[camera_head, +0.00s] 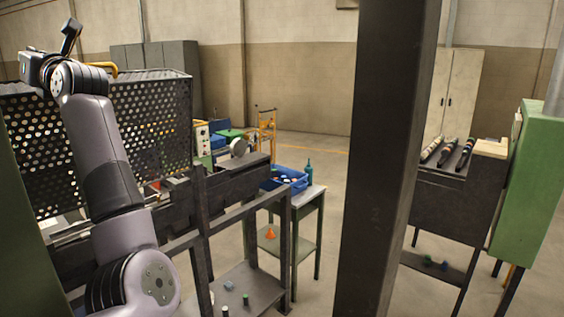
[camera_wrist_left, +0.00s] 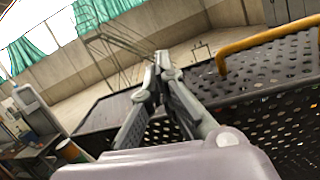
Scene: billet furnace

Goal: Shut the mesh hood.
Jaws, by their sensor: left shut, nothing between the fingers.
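The black mesh hood (camera_head: 152,105) stands at the left in the head view, its perforated front upright above a dark machine bed. A gap with pale parts shows below its lower edge. The hood also fills the right of the left wrist view (camera_wrist_left: 285,115). A yellow bar handle (camera_wrist_left: 262,42) is fixed along it; part of it shows behind my arm in the head view (camera_head: 104,67). My left gripper (camera_wrist_left: 163,62) is shut and empty, above the hood's top edge and left of the handle. It is also at the upper left in the head view (camera_head: 72,35). My right gripper is not in view.
A dark post (camera_head: 385,150) stands close in front. A side table with a blue bin (camera_head: 290,178) stands right of the machine. A rack with dark rods (camera_head: 450,150) and a green cabinet (camera_head: 535,190) are at the right. Open floor lies behind.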

